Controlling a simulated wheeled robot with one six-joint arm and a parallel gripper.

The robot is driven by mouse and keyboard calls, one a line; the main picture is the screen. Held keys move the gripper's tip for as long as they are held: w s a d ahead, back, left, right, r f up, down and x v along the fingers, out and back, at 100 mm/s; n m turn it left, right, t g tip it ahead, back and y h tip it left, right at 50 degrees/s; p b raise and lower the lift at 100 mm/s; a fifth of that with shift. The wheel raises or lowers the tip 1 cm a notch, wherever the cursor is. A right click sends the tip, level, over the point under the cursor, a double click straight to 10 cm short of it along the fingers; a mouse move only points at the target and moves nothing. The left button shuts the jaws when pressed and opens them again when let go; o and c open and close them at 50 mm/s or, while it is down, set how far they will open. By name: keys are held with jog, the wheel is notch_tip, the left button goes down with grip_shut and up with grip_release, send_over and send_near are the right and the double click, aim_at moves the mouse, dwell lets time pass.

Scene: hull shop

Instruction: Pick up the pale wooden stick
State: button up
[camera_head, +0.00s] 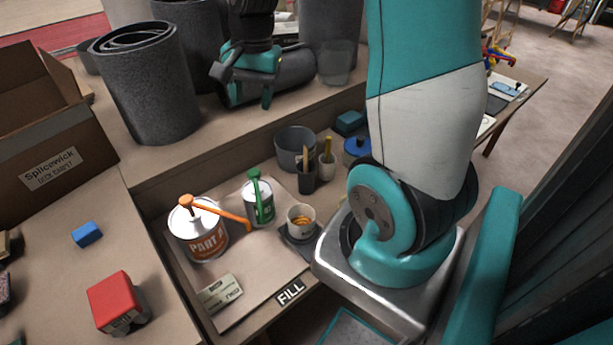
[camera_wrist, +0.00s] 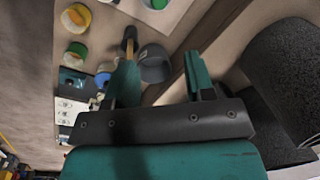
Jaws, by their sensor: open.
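A pale wooden stick (camera_head: 306,156) stands upright in a dark cup (camera_head: 307,181) on the lower bench, beside a pale cup holding a yellowish handle (camera_head: 327,160). In the wrist view, a tan stick (camera_wrist: 129,48) shows by a dark cup, partly behind one finger; I cannot tell for certain that it is the same stick. My gripper (camera_head: 250,98) is open and empty, fingers pointing down, over the raised shelf behind and left of the cup. Its two teal fingers (camera_wrist: 162,62) are spread apart in the wrist view, with nothing between them.
A grey bucket (camera_head: 295,147) stands just behind the cup. A Part A can (camera_head: 203,236) with an orange pump, a green can (camera_head: 258,205) and a mixing cup (camera_head: 301,219) stand nearer. Dark rolls (camera_head: 148,85) crowd the shelf. A cardboard box (camera_head: 42,130) is at left.

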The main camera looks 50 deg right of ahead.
aim_at(306, 146)
jog(key=s+d+f+m+g+h+b, duration=0.1)
jog(key=d+f+m, duration=0.3)
jog(key=d, duration=0.3)
jog(key=s+d+f+m, duration=0.1)
jog(key=d+f+m, duration=0.35)
jog(key=d, duration=0.35)
jog(key=f, duration=0.4)
jog(key=f+b, duration=0.1)
jog(key=f, duration=0.4)
jog(key=shift+w+a, duration=0.1)
jog(key=shift+a, duration=0.1)
jog(key=shift+d+f, duration=0.1)
jog(key=shift+f, duration=3.15)
grip_shut()
